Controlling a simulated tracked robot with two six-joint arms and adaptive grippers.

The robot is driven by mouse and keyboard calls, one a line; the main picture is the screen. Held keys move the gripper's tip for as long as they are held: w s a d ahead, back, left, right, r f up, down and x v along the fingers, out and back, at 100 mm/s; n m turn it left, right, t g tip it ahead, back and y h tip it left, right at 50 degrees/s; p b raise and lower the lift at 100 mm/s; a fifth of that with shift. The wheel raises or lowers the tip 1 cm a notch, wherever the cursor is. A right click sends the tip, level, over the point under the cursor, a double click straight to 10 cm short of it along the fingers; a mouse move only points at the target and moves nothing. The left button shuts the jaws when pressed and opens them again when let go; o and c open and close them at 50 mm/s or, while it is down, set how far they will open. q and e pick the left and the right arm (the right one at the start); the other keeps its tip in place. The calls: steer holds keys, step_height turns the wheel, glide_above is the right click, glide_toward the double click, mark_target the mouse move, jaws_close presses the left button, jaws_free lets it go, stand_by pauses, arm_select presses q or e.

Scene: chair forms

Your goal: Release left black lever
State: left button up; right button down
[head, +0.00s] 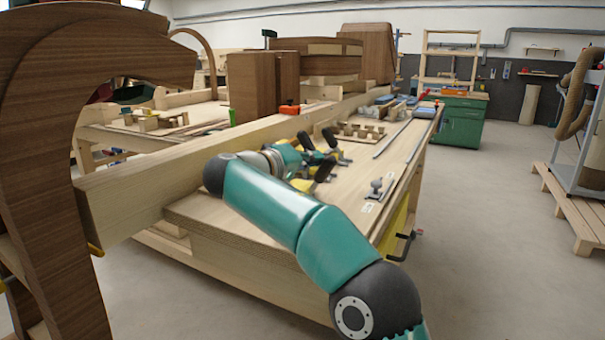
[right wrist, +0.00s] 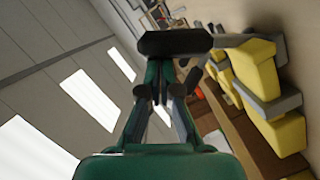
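My right arm reaches from the lower right of the head view over the workbench (head: 345,200). My right gripper (head: 305,160) is among several black-handled clamps on the bench top. One black lever (head: 331,137) stands up just beyond it, and another black lever (head: 325,168) is on its near side. In the right wrist view, a black lever handle (right wrist: 175,42) lies across the tips of my right gripper (right wrist: 167,85). The fingers are close together, but whether they grip the handle cannot be told. My left gripper is not in view.
Yellow clamp parts (right wrist: 255,75) are close on the right in the wrist view. Bare floor (head: 480,230) is open at the right.

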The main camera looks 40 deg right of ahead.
steer(key=shift+s+d+f+m+b, duration=0.2)
steer(key=shift+s+m+b, duration=0.3)
steer(key=shift+b, duration=0.1)
steer(key=v, duration=1)
